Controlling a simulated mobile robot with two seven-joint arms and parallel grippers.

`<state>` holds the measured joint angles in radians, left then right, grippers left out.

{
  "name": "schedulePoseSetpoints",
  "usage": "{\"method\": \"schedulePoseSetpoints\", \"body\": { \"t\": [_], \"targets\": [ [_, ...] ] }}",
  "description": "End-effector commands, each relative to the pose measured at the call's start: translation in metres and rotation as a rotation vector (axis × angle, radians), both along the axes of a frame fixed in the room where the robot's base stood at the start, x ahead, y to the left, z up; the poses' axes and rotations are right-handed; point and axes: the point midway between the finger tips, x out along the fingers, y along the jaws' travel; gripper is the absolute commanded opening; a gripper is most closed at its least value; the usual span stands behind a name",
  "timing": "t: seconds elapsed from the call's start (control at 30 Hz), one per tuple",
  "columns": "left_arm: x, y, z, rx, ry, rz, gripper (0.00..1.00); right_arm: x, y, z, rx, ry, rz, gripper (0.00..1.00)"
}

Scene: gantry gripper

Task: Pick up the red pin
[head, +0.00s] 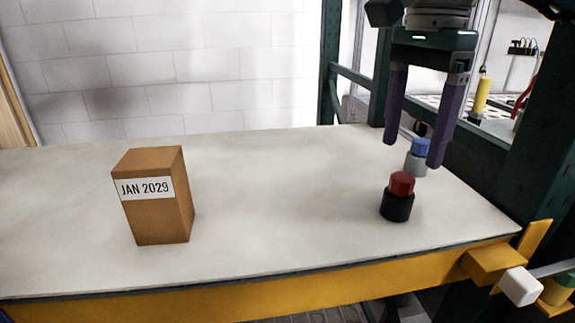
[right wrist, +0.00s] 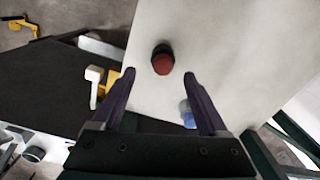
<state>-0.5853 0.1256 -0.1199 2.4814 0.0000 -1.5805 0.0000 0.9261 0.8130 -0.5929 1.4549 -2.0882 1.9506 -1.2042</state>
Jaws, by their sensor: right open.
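The red pin (head: 401,184) is a short red cylinder in a round black base (head: 397,207), standing upright on the white table near its right end. It also shows in the right wrist view (right wrist: 162,65), ahead of the fingers and roughly centred between their tips. My right gripper (head: 413,155) is open and empty, its purple fingers pointing down above and behind the red pin, apart from it. In the right wrist view its fingers (right wrist: 158,75) are spread. My left gripper is not in view.
A blue pin (head: 421,146) in a grey base stands just behind the red one, by the right gripper's fingers. A brown box (head: 160,217) labelled JAN 2029 stands on the left of the table (head: 280,200). The middle is clear. A green post (head: 532,130) rises at the right.

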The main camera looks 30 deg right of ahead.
Motion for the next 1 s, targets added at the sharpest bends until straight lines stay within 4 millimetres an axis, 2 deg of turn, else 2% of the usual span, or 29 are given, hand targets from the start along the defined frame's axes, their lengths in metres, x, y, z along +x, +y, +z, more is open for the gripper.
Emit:
{"method": "schedulePoseSetpoints", "body": {
  "t": [0.33, 0.63, 1.0],
  "targets": [
    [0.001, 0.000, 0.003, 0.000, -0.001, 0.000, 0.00, 0.004, -0.004, -0.048, 0.003, 0.001, 0.000, 0.77],
    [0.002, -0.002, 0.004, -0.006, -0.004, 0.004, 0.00, 0.004, -0.004, -0.053, 0.002, -0.002, 0.001, 0.77],
    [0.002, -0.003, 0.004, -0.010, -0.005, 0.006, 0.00, 0.004, -0.004, -0.053, 0.002, -0.002, 0.000, 0.35]
  ]
}}
